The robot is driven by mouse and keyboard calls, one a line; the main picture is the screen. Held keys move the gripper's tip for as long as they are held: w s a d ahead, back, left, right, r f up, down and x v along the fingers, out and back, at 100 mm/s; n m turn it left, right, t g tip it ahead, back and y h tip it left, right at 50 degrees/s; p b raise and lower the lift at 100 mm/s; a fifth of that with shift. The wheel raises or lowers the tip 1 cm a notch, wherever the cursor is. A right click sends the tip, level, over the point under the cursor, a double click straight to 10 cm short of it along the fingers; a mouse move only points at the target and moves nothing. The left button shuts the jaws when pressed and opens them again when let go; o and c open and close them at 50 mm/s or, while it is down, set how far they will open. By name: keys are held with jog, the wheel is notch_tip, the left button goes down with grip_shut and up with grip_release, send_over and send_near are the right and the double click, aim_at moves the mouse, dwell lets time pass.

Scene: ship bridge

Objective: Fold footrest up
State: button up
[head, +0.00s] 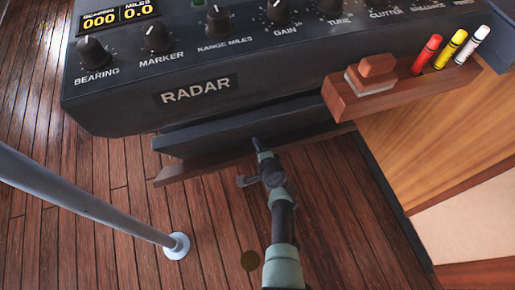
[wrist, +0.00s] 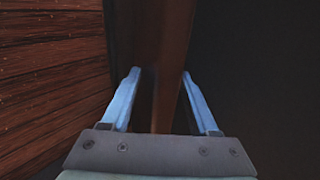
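The footrest appears to be the brown wooden board (head: 182,173) low along the front of the radar console, below a dark ledge. It sticks out over the floor and looks folded down. My gripper (head: 258,146) reaches to the console's base; its fingers are too small to make out there. In the wrist view my gripper (wrist: 161,73) is open, with two blue fingers apart. A brown board (wrist: 172,40), likely the footrest's edge, runs between them. I cannot tell whether either finger touches it. My arm hides part of the footrest in the head view.
The radar console (head: 120,105) with its knobs overhangs the footrest. A wooden holder (head: 345,100) with an eraser and several markers juts out at right. A grey metal pole (head: 90,205) stands at left. A wood-panelled cabinet (head: 440,130) is at right. Plank floor (head: 110,260) is open.

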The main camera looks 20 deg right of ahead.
jog(key=p+v, duration=0.7)
jog(key=v, duration=0.6)
dwell(0.4)
